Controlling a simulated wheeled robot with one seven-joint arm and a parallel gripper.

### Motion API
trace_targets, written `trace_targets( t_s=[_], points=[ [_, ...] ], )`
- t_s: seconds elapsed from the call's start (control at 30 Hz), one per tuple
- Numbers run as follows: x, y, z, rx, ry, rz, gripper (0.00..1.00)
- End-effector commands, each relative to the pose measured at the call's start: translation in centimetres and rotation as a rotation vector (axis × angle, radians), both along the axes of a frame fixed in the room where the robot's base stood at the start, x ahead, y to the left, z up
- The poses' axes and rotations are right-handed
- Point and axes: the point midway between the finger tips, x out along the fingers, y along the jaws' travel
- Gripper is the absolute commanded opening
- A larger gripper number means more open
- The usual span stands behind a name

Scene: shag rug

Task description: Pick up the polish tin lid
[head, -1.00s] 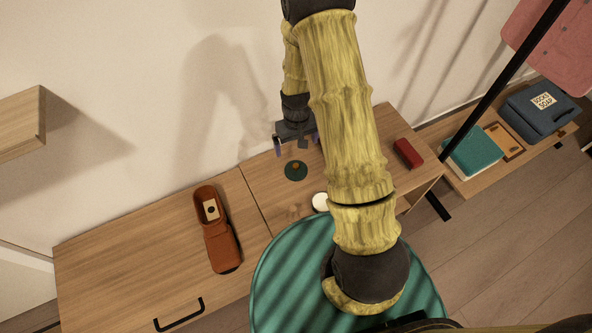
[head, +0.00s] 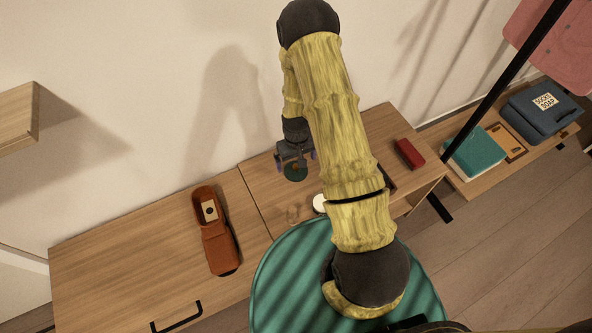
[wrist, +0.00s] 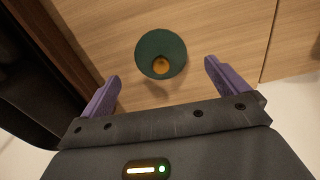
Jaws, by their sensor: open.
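The polish tin lid, a dark green disc (head: 296,174) with an orange-brown spot, lies on the wooden cabinet top. In the wrist view the lid (wrist: 152,50) shows whole, just beyond and between the fingertips. My gripper (head: 295,157) is open and empty, with purple fingers, and hangs over the back edge of the lid in the head view. In the wrist view my gripper (wrist: 162,74) has one finger either side of the lid's near edge, apart from it. The height between fingers and lid is hard to tell.
A white round thing (head: 319,203) is partly hidden by my arm. A red case (head: 409,153) lies to the right, an orange-brown holder (head: 218,245) to the left. A green ribbed round top (head: 275,285) stands in front. The wall rises close behind the cabinet.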

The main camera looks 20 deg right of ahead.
Motion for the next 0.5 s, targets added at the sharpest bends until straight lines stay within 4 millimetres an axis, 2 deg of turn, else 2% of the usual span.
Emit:
trace_targets(
  t_s=[0.1, 0.23, 0.5],
  points=[
    [-0.1, 0.1, -2.1, 0.000, 0.003, 0.000, 0.99],
    [-0.1, 0.1, -3.9, 0.000, 0.002, 0.000, 0.99],
    [-0.1, 0.1, -4.5, 0.000, 0.000, 0.000, 0.99]
  ],
)
